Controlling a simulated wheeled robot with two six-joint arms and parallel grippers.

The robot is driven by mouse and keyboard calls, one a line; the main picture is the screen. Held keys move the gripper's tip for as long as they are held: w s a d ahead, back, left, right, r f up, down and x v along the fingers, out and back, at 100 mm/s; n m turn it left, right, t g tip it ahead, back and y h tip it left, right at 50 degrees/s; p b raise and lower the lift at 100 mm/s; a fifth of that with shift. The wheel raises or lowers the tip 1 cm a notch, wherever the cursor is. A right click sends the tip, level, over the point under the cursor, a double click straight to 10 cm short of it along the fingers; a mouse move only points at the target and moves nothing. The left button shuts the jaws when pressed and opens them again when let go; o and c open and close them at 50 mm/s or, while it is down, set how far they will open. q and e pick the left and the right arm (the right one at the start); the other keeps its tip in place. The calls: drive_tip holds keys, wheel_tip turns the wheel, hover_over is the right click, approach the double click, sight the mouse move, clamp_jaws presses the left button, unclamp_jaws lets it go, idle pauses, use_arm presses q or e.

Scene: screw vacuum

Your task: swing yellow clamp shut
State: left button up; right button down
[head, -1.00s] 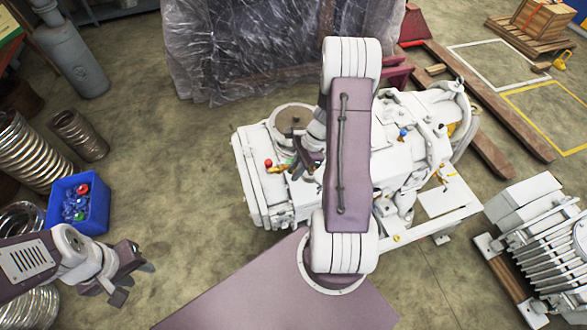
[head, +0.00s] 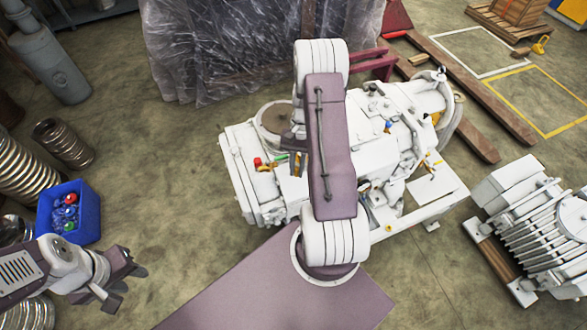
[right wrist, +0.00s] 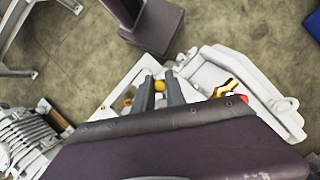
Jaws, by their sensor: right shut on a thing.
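The white vacuum machine (head: 236,185) stands in the middle of the head view. In the right wrist view, a small yellow part (right wrist: 159,86), which looks like the yellow clamp, sits between the fingers of my right gripper (right wrist: 160,79). The fingers are close together on it, low over the machine. The clamp's hinge and how far it has swung are hidden. In the head view my right arm covers most of that gripper. My left gripper (head: 128,287) is open and empty at the lower left, apart from the machine.
A brass fitting with a red knob (head: 257,161) is on the machine's left part. A blue bin (head: 88,228) of small parts stands at the left. A finned white unit (head: 530,220) is at the right. A plastic-wrapped load (head: 220,50) stands behind the machine.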

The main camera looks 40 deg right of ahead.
drive_tip(key=shift+d+r+n+g+h, duration=0.1)
drive_tip(key=shift+d+n+g+h, duration=0.3)
drive_tip(key=shift+n, duration=0.7)
drive_tip(key=shift+d, duration=0.15)
drive_tip(key=c, duration=1.4)
unclamp_jaws()
drive_tip(key=shift+o, duration=0.2)
drive_tip(key=b+v, duration=0.3)
drive_tip(key=v, duration=0.5)
drive_tip(key=shift+d+r, duration=0.1)
drive_tip(key=shift+r, duration=0.05)
drive_tip(key=shift+w+r, duration=0.1)
drive_tip(key=shift+r, duration=0.2)
